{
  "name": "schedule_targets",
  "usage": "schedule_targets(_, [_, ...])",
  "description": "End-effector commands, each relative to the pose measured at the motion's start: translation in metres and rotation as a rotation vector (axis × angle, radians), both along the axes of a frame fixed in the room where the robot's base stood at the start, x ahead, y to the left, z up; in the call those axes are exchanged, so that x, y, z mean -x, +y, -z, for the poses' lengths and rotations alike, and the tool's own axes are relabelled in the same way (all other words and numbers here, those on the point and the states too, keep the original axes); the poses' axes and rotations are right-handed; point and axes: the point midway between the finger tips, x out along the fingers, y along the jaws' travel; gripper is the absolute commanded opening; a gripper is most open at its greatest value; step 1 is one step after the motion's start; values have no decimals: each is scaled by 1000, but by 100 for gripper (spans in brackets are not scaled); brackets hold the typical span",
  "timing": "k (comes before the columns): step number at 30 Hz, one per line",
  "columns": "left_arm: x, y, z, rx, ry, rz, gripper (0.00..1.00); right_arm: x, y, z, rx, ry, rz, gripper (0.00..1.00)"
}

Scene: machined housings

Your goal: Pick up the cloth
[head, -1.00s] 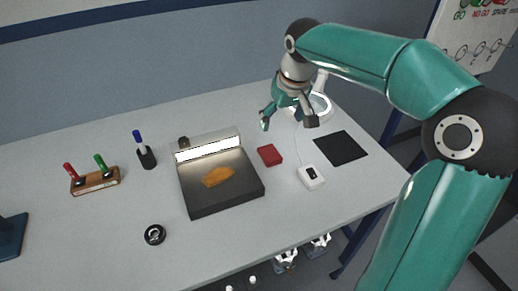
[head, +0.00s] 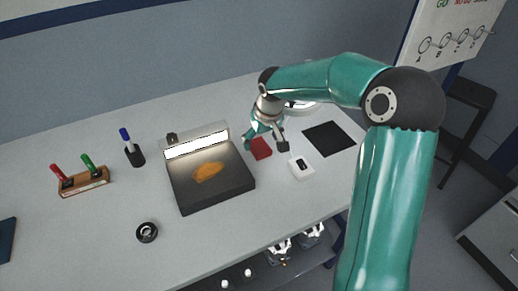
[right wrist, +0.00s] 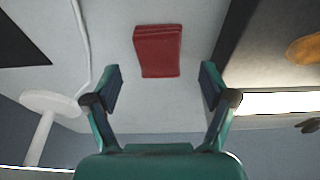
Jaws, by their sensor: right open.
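The cloth (head: 261,149) is a small folded dark red square lying flat on the table, between the black lit tray and the white device in the head view. In the right wrist view the cloth (right wrist: 158,52) lies beyond the fingertips, roughly centred between them. My right gripper (head: 265,144) is open and empty above the cloth, and in the right wrist view its two fingers (right wrist: 160,88) stand wide apart with a gap to the cloth. My left gripper is not in view.
A black tray (head: 216,199) with a bright lamp bar and an orange part (head: 207,172) stands left of the cloth. A white device (head: 302,169) with a cable and a black mat (head: 328,138) lie to the right. A black ring (head: 147,232) lies at the front left.

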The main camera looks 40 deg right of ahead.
Motion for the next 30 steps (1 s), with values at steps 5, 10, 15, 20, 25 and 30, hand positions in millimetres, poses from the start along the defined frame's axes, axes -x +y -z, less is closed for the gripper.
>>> schedule_targets(5, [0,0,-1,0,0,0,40,-6,-2,26,-1,3,0,83])
schedule_targets(10, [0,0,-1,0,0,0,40,-9,-3,34,0,0,1,83])
schedule_targets(15, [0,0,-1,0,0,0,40,-9,-3,34,0,0,1,83])
schedule_targets(20, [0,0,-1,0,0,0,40,-9,-3,34,0,0,0,58])
schedule_targets(25, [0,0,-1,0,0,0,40,-9,-3,34,0,0,1,30])
schedule_targets(30, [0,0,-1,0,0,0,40,-9,-3,34,0,0,1,24])
